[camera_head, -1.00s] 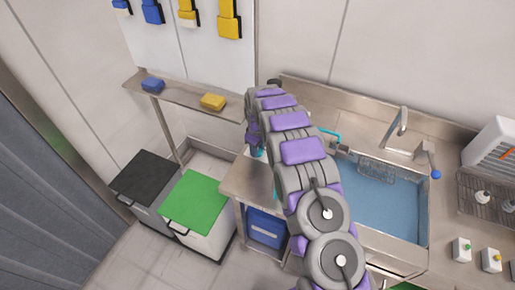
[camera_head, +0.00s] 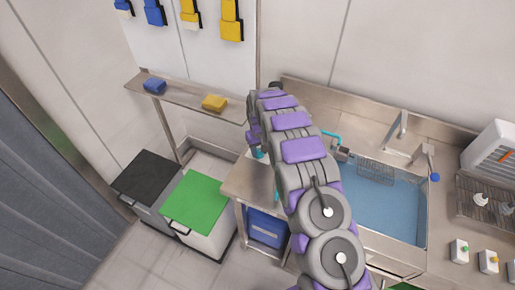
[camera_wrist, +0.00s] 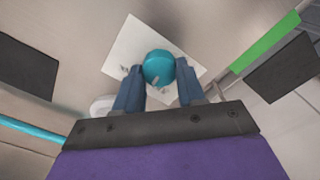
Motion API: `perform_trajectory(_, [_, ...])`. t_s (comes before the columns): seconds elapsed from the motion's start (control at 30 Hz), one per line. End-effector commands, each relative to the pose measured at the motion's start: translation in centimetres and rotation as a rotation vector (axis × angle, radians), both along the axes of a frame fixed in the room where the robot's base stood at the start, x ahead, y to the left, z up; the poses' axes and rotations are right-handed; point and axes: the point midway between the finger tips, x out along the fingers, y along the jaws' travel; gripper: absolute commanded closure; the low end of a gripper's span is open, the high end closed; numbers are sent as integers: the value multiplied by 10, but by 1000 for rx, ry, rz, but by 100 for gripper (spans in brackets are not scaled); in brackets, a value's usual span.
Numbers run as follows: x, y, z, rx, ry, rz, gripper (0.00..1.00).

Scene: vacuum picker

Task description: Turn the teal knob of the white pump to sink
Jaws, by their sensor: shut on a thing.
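The round teal knob (camera_wrist: 159,67) sits between the two blue-grey fingers of my gripper (camera_wrist: 160,76) in the wrist view. The gripper is shut on it. A pale pointer mark shows on the knob's near side. Under the knob is a white plate (camera_wrist: 130,42) with small dark markings, too small to read. A rounded white part (camera_wrist: 102,106), perhaps of the pump, shows beside the left finger. In the head view my arm hides most of the pump, and a bit of teal (camera_head: 257,153) shows left of the arm.
A teal hose (camera_head: 331,138) runs towards the water-filled sink (camera_head: 385,207), right of my arm. The steel counter (camera_head: 240,182) lies under the arm. Black-lidded (camera_head: 146,172) and green-lidded (camera_head: 199,200) bins stand left on the floor. A shelf (camera_head: 185,95) holds blue and yellow blocks.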

Motion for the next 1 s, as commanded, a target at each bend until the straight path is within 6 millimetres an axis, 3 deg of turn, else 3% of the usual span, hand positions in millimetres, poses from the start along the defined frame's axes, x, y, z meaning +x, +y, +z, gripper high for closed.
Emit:
perform_trajectory(0.6, [-5,-1,-1,-9,12,-540,91])
perform_trajectory(1.0, [-6,2,-3,-12,12,-709,91])
